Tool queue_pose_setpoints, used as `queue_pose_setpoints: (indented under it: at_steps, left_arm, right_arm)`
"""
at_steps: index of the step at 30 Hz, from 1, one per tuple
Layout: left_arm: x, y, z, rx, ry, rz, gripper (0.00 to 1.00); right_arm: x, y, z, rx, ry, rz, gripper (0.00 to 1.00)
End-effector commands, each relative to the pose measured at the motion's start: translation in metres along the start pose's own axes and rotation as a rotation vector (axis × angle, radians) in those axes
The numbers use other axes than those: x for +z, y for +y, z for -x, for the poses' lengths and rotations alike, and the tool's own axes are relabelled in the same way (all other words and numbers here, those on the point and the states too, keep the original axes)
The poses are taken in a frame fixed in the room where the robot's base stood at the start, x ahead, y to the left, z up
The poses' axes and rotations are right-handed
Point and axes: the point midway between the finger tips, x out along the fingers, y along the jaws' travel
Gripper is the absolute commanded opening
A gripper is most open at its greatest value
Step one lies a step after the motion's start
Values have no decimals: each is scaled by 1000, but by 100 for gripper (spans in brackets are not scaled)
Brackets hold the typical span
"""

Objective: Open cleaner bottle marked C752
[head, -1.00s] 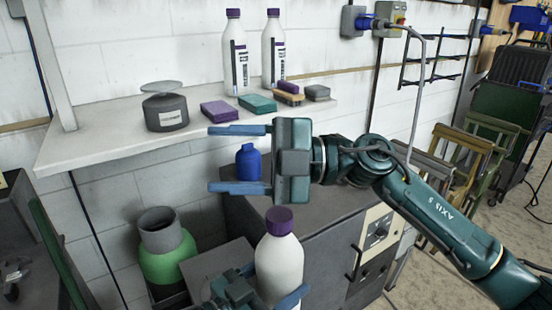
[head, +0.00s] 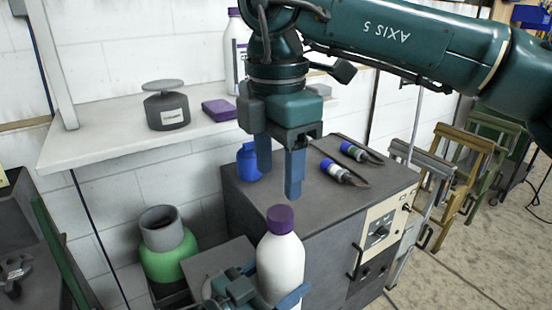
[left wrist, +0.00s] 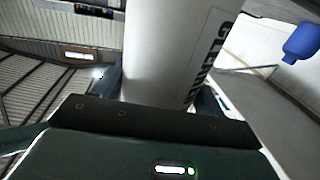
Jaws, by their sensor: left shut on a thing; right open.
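A white cleaner bottle (head: 281,265) with a purple cap (head: 281,218) stands upright at the bottom middle of the head view. My left gripper (head: 272,298) is shut around its body. In the left wrist view the white bottle (left wrist: 172,60) fills the middle, with part of dark lettering on its side; the C752 marking cannot be read. My right gripper (head: 279,180) points down with its blue fingers apart, empty, behind and above the purple cap in the picture. It is not touching the cap as far as I can see.
A grey cabinet (head: 310,195) stands behind the bottle, with a blue bottle (head: 248,164) and two small blue-capped tools on top. A shelf (head: 95,145) holds a dark jar (head: 166,109), a purple sponge (head: 219,110) and another white bottle (head: 233,50). A green cylinder (head: 168,262) stands lower left.

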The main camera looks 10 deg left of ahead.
Motion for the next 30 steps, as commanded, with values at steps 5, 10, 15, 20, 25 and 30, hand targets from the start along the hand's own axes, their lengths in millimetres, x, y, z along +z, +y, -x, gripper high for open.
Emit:
queue_pose_setpoints:
  at_steps: [5,10,15,20,25,30]
  left_arm:
    - [-2,0,0,1,3,-1,7]
    - [-2,0,0,1,3,-1,7]
    - [-2,0,0,1,3,-1,7]
    - [-2,0,0,1,3,-1,7]
    - [-2,0,0,1,3,-1,7]
    - [-2,0,0,1,3,-1,7]
  right_arm:
    - [0,-1,-29,-4,3,3,55]
    - [0,-1,-54,-3,4,3,55]
    - [-1,0,-68,-1,5,4,55]
    - [-1,0,-72,0,5,3,55]
    - [-1,0,-72,0,5,4,55]
    - [-1,0,-71,0,6,4,42]
